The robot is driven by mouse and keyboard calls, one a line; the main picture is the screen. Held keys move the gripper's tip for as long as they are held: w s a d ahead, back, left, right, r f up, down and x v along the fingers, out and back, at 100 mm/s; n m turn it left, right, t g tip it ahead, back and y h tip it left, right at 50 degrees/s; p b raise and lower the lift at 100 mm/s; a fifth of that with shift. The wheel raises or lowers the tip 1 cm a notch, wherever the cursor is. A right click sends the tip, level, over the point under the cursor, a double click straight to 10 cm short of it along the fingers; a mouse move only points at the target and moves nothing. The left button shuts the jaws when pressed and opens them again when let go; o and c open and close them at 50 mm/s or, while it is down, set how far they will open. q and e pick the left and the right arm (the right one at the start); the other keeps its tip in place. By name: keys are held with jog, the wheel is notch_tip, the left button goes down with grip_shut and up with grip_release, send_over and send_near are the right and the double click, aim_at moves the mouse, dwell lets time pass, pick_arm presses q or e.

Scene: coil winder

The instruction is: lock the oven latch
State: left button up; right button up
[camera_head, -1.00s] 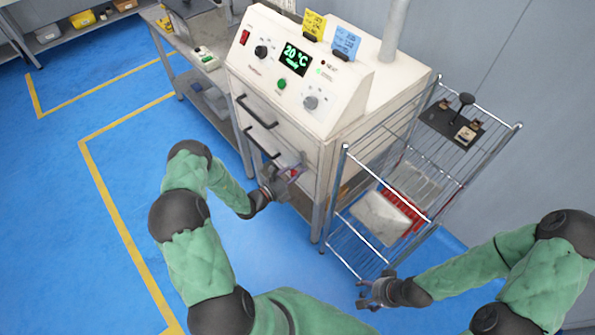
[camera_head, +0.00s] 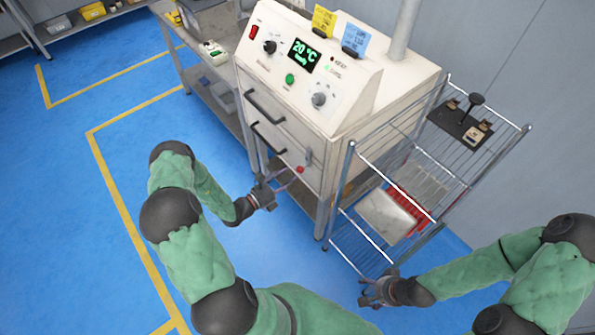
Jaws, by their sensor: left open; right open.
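The white oven (camera_head: 290,120) stands in the middle of the view, with a lit green display (camera_head: 303,57) reading 20 °C. Two dark bar handles, the upper (camera_head: 264,105) and the lower (camera_head: 268,137), are on its front. The latch (camera_head: 308,157) is a small grey lever with a red knob (camera_head: 300,169) at the lower right of the front. My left gripper (camera_head: 284,182) is open just below and left of the red knob; I cannot tell whether a finger touches it. My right gripper (camera_head: 368,290) is open and empty near the foot of the wire rack.
A wire rack (camera_head: 365,165) stands right of the oven, holding a black plate with a knob (camera_head: 460,124) on top and a tray with red parts (camera_head: 385,217) lower down. A grey bench (camera_head: 215,95) is at the left. Blue floor left of the oven is clear.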

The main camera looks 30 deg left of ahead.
pick_arm(q)
jog(key=shift+v, duration=2.2)
